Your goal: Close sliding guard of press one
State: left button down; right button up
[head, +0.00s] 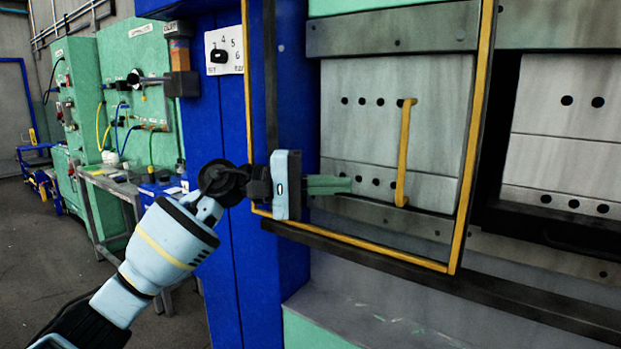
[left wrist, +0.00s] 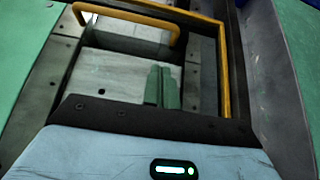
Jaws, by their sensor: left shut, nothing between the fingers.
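The sliding guard is a clear panel in a yellow frame (head: 476,130) with an upright yellow handle (head: 403,150). My left gripper (head: 350,185) is shut and empty. Its green fingertips point right, toward the handle, and appear to be a short way left of its lower half. In the left wrist view the shut fingers (left wrist: 162,88) show at the centre, with the handle (left wrist: 125,18) beyond them at the top. My right gripper is not in view.
A dark rail (head: 450,285) runs below the guard. A blue column (head: 225,150) with a numbered dial (head: 222,52) stands left of it. A second press opening (head: 565,130) is at the right. Green cabinets (head: 135,90) and a bench (head: 110,185) stand further back left.

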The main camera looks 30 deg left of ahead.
aim_at(354, 183)
pick_arm(q)
jog(key=x, duration=0.3)
jog(key=shift+d+r+p, duration=0.2)
jog(key=shift+r+p, duration=0.05)
jog(key=shift+p, duration=0.15)
jog(key=shift+s+d+p, duration=0.25)
jog(key=shift+d+p, duration=0.25)
jog(key=shift+d, duration=0.65)
jog(key=shift+s+d+f, duration=0.15)
jog(key=shift+s+d, duration=0.05)
jog(key=shift+d, duration=0.4)
jog(key=shift+d+f, duration=0.1)
jog(key=shift+d, duration=0.1)
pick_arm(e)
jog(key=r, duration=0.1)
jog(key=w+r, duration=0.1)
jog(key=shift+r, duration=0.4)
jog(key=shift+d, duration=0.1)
